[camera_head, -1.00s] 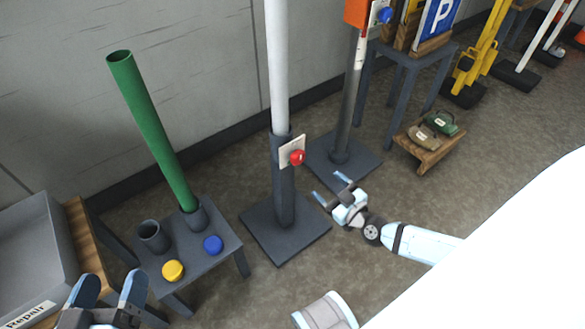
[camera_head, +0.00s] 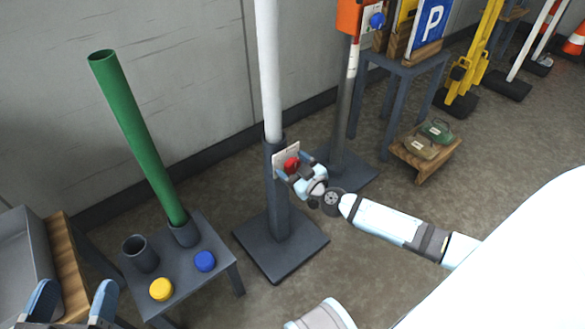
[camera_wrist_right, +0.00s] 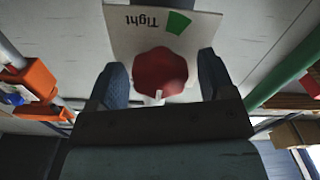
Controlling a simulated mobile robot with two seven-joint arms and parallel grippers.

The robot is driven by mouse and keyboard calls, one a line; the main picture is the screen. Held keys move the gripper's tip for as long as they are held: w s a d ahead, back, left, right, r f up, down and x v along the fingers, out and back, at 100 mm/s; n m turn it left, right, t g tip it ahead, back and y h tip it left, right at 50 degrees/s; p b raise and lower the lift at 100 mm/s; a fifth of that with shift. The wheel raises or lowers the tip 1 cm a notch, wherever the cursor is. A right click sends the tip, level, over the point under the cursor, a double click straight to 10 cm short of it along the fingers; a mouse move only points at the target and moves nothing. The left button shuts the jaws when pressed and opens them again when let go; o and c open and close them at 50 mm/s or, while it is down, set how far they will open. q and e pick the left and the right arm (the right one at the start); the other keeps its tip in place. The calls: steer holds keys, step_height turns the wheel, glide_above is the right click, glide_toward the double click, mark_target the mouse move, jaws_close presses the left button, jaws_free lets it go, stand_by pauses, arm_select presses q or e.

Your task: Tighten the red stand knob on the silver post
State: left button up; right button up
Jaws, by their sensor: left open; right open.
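The silver post (camera_head: 267,80) stands upright in a dark grey stand (camera_head: 280,245) in the head view. The red stand knob (camera_head: 291,164) sits on a pale plate on the stand's collar. My right gripper (camera_head: 296,172) is open, with its fingers at the knob. In the right wrist view, the red knob (camera_wrist_right: 160,72) lies between the two open fingertips, with a small gap on each side. Behind it is the plate (camera_wrist_right: 125,42) with the word "Tight" upside down and a green mark. My left gripper (camera_head: 70,305) is open and empty at the lower left.
A small grey table (camera_head: 208,236) at left holds a green tube (camera_head: 140,140), a grey cup, a yellow knob (camera_head: 161,289) and a blue knob (camera_head: 205,261). Another post with an orange box (camera_head: 352,18) stands right behind. A low wooden stool (camera_head: 428,160) holds weights.

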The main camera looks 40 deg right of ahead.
steer(key=shift+w, duration=0.15)
steer(key=c, duration=0.9)
